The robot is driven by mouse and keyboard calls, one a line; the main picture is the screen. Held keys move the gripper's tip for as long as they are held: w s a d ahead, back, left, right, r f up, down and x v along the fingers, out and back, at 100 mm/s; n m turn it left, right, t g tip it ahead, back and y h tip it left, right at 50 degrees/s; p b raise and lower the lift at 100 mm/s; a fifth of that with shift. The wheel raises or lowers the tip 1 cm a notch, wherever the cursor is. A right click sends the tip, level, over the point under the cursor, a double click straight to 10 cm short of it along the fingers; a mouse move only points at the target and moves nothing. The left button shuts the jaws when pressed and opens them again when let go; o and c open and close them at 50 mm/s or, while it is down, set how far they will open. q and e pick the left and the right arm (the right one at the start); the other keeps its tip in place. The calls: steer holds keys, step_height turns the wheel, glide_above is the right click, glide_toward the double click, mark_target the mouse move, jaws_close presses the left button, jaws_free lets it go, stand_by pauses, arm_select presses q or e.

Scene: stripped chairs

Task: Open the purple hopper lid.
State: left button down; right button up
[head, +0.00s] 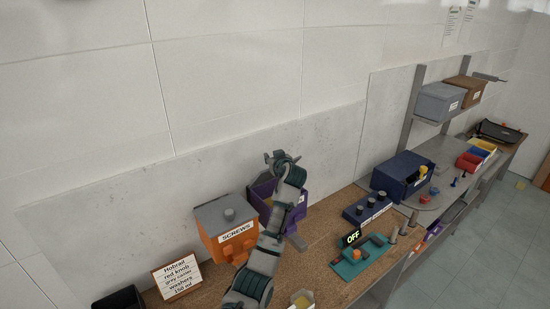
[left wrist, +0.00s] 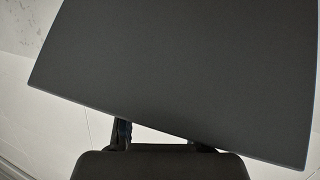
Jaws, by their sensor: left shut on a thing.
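The purple hopper (head: 302,199) stands on the bench, right of the orange hopper, partly hidden behind my left arm. My left gripper (head: 281,157) is above it, at the top of the raised arm. In the left wrist view a large dark grey panel (left wrist: 180,70), which looks like the hopper lid, fills most of the picture. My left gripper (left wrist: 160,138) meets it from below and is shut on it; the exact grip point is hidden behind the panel. In the head view the lid is hard to tell from the gripper. My right gripper is not in view.
The orange hopper (head: 238,242), labelled SCREWS, with a grey lid (head: 224,213), stands close on the left. A sign card (head: 177,277) stands farther left. A teal device (head: 360,262) with an OFF display and a dark blue box (head: 396,175) are to the right. The wall is close behind.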

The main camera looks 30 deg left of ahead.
arm_select(q)
steer(key=c, duration=1.2)
jaws_free()
steer(key=shift+a+f, duration=0.1)
steer(key=shift+f, duration=0.55)
steer(key=o, duration=0.4)
steer(key=shift+s+r, duration=0.1)
steer(key=shift+s, duration=0.15)
